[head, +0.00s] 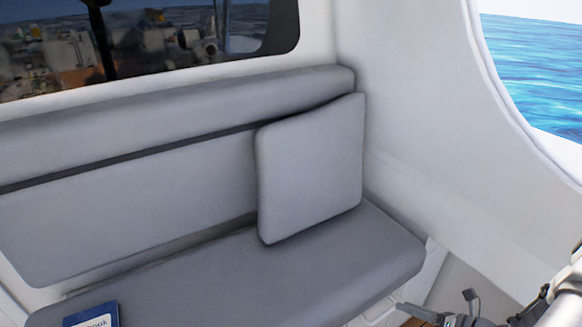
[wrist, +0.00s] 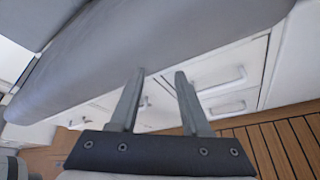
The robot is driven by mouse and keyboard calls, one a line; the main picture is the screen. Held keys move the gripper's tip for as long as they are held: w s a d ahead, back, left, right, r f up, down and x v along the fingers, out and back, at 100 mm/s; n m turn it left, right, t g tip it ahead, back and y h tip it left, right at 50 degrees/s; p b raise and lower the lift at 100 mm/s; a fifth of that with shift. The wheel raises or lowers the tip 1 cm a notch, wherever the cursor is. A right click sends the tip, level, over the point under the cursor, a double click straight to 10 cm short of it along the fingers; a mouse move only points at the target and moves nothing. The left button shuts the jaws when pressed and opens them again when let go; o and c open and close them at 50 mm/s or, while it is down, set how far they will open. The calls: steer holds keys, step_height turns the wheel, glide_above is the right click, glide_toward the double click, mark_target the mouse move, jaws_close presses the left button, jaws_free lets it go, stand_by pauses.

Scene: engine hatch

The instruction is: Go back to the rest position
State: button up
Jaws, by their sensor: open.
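My gripper (wrist: 160,78) is open and empty in the wrist view. Its two grey fingers stand apart, with nothing between them but the view of white drawers behind. In the head view, part of my arm and gripper (head: 440,312) shows at the lower right corner, beside the front right end of the bench. Most of the arm is outside that view.
A grey cushioned bench (head: 330,270) with a loose square cushion (head: 312,165) stands along the wall. A blue book (head: 95,316) lies on its seat. White drawers (wrist: 222,78) sit beneath. Wooden floor (wrist: 280,140) is bare at the right.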

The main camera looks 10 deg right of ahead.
steer(key=w+a+r+n+g, duration=0.1)
steer(key=a+r+n+g, duration=0.3)
steer(key=a+r+n, duration=0.5)
steer(key=w+a+r+n+g, duration=0.1)
steer(key=a+r+n+g, duration=0.45)
steer(key=r, duration=0.55)
steer(key=s+a+r+n+t+h+p, duration=0.1)
steer(key=s+a+r+n+h, duration=0.5)
steer(key=s+a+r+n, duration=1.05)
steer(key=w+d+r+n+t+h+p, duration=0.1)
steer(key=d+r+n+p, duration=0.2)
steer(key=r+p, duration=0.5)
steer(key=w+d+r+n+t+h+p, duration=0.1)
steer(key=w+d+r+n+t+p, duration=0.1)
steer(key=r+p, duration=0.7)
steer(key=shift+d+r+n, duration=0.4)
steer(key=shift+d+r, duration=0.2)
steer(key=shift+r, duration=0.15)
